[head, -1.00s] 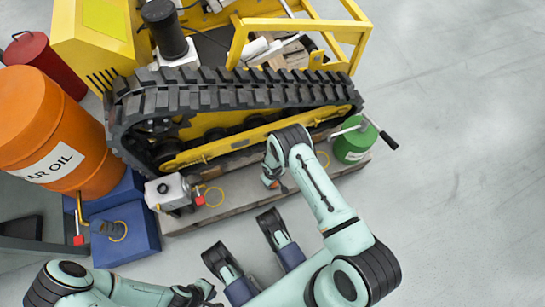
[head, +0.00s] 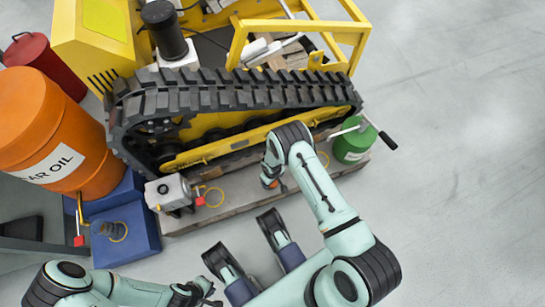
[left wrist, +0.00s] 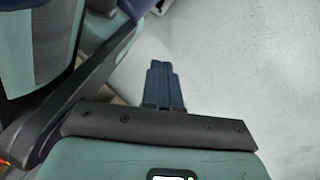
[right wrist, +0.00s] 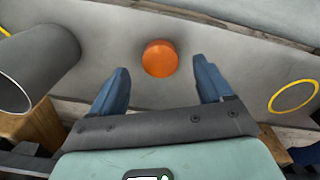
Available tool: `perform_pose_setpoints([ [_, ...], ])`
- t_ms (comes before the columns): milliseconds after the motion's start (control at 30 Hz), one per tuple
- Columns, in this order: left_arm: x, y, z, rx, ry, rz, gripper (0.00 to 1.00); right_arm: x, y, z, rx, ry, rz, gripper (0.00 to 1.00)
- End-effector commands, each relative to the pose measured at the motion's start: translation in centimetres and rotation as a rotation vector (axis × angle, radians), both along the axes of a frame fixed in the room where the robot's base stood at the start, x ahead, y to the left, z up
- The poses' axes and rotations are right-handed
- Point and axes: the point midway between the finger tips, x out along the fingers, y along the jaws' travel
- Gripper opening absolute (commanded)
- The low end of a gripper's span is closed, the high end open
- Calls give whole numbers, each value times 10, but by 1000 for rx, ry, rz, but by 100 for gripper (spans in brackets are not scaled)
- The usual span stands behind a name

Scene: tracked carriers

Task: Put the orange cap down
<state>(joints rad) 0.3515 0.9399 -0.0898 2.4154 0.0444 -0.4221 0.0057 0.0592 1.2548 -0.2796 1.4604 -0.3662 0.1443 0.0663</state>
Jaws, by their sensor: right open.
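The orange cap (right wrist: 160,58) is a small round disc lying on a flat grey surface in the right wrist view. My right gripper (right wrist: 158,85) is open, with one blue finger on each side of the cap and clear gaps between. The fingers do not touch it. In the head view my right gripper (head: 271,181) is over the pallet by the track, largely hidden behind my arm. My left gripper (head: 207,292) is low in the head view, away from the pallet. In the left wrist view its fingers (left wrist: 163,82) are together with nothing between them.
The black track (head: 235,92) of the yellow carrier stands behind the pallet (head: 235,205). A grey box-shaped part (head: 168,193) and a green can (head: 351,146) sit on the pallet. An orange oil drum (head: 50,110) and blue box (head: 135,238) stand left. Floor at right is clear.

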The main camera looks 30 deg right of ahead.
Motion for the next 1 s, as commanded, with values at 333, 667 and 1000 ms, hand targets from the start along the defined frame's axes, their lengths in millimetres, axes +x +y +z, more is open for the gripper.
perform_pose_setpoints([
  [333,51,-6,33,11,-170,-17,0,0,1,78,-1,-3,1,79],
  [667,67,-8,44,14,-223,-19,0,-1,1,100,0,0,1,79],
  [1000,67,-8,43,15,-221,-19,0,-1,1,99,0,0,1,79],
])
